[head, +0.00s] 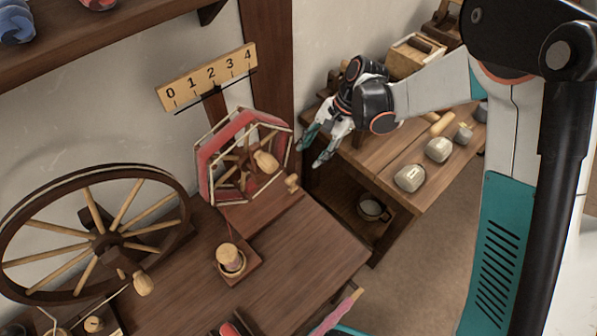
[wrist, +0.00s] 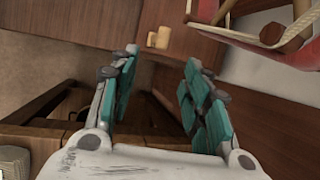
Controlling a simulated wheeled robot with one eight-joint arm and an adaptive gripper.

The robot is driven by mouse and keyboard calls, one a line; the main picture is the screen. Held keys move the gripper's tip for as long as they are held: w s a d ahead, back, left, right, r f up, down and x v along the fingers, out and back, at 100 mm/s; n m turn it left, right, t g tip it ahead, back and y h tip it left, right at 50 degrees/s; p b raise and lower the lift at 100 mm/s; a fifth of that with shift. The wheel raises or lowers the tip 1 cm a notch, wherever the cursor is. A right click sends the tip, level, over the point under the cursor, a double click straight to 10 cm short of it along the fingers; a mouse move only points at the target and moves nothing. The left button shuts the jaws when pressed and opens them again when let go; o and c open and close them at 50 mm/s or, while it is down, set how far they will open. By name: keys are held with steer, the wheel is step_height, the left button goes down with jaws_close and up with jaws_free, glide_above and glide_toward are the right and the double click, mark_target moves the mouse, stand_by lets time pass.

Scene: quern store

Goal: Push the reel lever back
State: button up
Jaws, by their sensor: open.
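The reel (head: 240,160) stands on the brown table, a many-sided frame wound with red yarn. A wooden knob (head: 265,162) sits at its front, and a small wooden peg (head: 292,183) stands at its lower right; I cannot tell which is the lever. My gripper (head: 313,148) is open and empty, just right of the reel and apart from it. In the wrist view, my gripper (wrist: 160,60) has its teal fingers spread. The reel's edge (wrist: 265,25) shows at top right there, and small pale wooden pieces (wrist: 158,38) show beyond the fingertips.
A numbered board (head: 208,77) hangs on the wall above the reel. A large spoked wheel (head: 100,238) stands at left. A small wooden pot (head: 230,260) sits in front of the reel. A bench (head: 400,165) with grey stones is at right.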

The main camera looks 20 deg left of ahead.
mark_target(295, 178)
steer(key=b+x, duration=0.4)
steer(key=x, duration=0.9)
steer(key=shift+f+b, duration=0.1)
steer(key=shift+b, duration=0.3)
